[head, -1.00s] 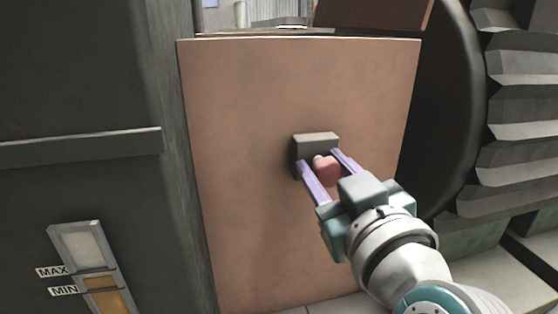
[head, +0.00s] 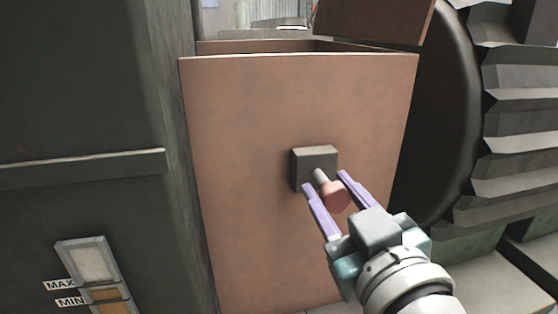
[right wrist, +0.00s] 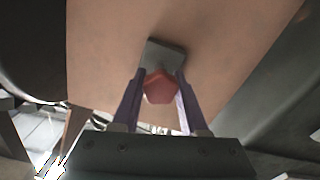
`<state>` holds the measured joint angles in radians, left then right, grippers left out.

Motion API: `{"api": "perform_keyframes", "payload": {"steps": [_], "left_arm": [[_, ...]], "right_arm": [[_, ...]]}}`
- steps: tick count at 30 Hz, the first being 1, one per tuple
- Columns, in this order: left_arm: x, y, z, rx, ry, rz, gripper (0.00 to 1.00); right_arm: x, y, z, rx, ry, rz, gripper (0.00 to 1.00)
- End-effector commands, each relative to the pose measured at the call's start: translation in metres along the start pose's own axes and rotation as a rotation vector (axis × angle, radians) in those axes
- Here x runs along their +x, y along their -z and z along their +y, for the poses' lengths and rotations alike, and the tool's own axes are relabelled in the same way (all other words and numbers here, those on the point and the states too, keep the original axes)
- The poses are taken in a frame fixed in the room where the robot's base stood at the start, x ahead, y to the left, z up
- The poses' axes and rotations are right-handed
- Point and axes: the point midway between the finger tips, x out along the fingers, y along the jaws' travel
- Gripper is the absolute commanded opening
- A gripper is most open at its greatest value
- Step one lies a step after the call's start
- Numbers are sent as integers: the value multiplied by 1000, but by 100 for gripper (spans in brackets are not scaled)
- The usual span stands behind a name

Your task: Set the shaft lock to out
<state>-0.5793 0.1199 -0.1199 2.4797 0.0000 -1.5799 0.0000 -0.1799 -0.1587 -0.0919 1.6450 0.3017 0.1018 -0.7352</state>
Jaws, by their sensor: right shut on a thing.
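The shaft lock has a red knob (head: 335,197) on a short grey pin (head: 320,176) that sticks out of a dark grey block (head: 314,163). The block sits on the front of a brown panel (head: 260,130). A length of pin shows between block and knob. My right gripper (head: 325,181) has its purple fingers on both sides of the knob and is shut on it. In the right wrist view the red knob (right wrist: 160,87) sits between the fingers, in front of the block (right wrist: 165,55). My left gripper is not in view.
A dark cabinet with a ledge (head: 80,168) and a MAX/MIN level gauge (head: 92,275) stands on the left. A large dark ribbed wheel-like part (head: 520,130) is close on the right. The space in front of the brown panel is clear.

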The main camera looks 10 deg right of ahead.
Motion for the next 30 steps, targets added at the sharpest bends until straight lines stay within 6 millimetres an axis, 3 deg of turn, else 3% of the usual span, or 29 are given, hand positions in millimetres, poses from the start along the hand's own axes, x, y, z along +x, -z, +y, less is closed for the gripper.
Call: {"api": "perform_keyframes", "payload": {"steps": [1,10,11,18,26,30], "left_arm": [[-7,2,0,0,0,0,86],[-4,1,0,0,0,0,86],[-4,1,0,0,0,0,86],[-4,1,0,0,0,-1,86],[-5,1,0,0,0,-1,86],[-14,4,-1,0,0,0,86]], "right_arm": [[-5,3,1,-2,2,-2,0],[-7,1,0,2,0,4,0],[-7,2,0,1,0,4,46],[-6,1,0,1,1,3,74],[-7,1,0,1,2,2,74],[-21,3,0,-1,3,-1,74]]}}
